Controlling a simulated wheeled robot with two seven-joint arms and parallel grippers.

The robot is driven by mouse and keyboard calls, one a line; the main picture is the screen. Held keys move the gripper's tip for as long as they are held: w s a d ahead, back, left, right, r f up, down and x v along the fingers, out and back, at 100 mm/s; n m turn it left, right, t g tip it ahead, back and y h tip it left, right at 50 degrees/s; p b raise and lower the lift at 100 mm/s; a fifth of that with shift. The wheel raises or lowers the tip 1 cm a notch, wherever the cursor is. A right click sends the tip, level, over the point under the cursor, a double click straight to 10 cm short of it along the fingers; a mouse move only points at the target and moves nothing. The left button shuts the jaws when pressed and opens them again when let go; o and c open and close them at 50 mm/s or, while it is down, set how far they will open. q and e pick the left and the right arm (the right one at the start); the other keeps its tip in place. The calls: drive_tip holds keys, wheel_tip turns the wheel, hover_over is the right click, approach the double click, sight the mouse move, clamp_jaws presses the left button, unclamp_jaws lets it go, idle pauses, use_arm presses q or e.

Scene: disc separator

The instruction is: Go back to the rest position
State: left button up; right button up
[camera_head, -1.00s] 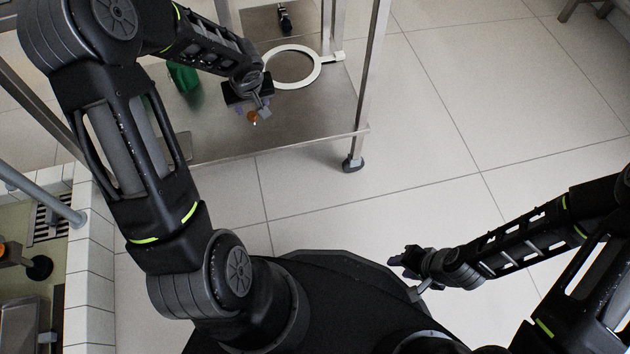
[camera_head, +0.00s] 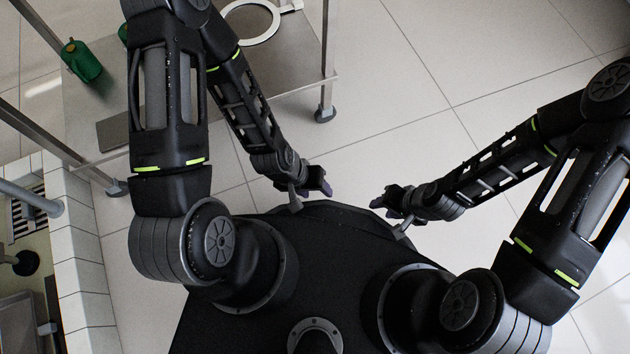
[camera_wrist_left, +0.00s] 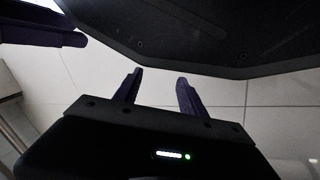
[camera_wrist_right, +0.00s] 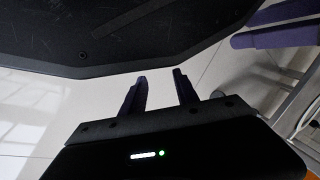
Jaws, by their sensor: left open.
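My left gripper (camera_head: 318,181) is in front of my base in the head view, with its arm folded in close to my body. In the left wrist view its two purple fingers (camera_wrist_left: 158,88) stand apart with nothing between them. My right gripper (camera_head: 384,199) faces it from the right across a small gap. In the right wrist view its fingers (camera_wrist_right: 160,90) are also apart and empty. Each wrist view shows purple fingers of the other gripper at an upper corner. Neither gripper touches any object.
A steel table (camera_head: 290,85) stands at the upper left with a white ring (camera_head: 262,40) and a green container (camera_head: 82,62) on it. A white tiled wall edge (camera_head: 82,275) runs along the left. Tiled floor (camera_head: 440,60) at the upper right is clear.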

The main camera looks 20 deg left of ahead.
use_arm(q)
drive_tip(key=shift+r, duration=0.1)
use_arm(e)
drive_tip(key=shift+r, duration=0.1)
use_arm(q)
wheel_tip(320, 180, up, 32)
drive_tip(key=s+d+p, duration=0.1)
drive_tip(key=s+p, duration=0.1)
drive_tip(key=p, duration=3)
drive_tip(key=shift+s+d+r+g, duration=0.2)
drive_tip(key=shift+d+g, duration=0.1)
drive_tip(key=shift+d, duration=0.1)
use_arm(e)
wheel_tip(320, 180, up, 32)
drive_tip(key=s+a, duration=0.1)
drive_tip(key=s, duration=0.1)
drive_tip(key=shift+s+a+r+g, duration=0.2)
drive_tip(key=shift+a+g, duration=0.1)
drive_tip(key=shift+a, duration=0.1)
use_arm(q)
drive_tip(key=shift+f, duration=0.1)
use_arm(e)
drive_tip(key=shift+f, duration=0.1)
use_arm(q)
drive_tip(key=shift+a, duration=0.1)
use_arm(e)
drive_tip(key=shift+n, duration=0.3)
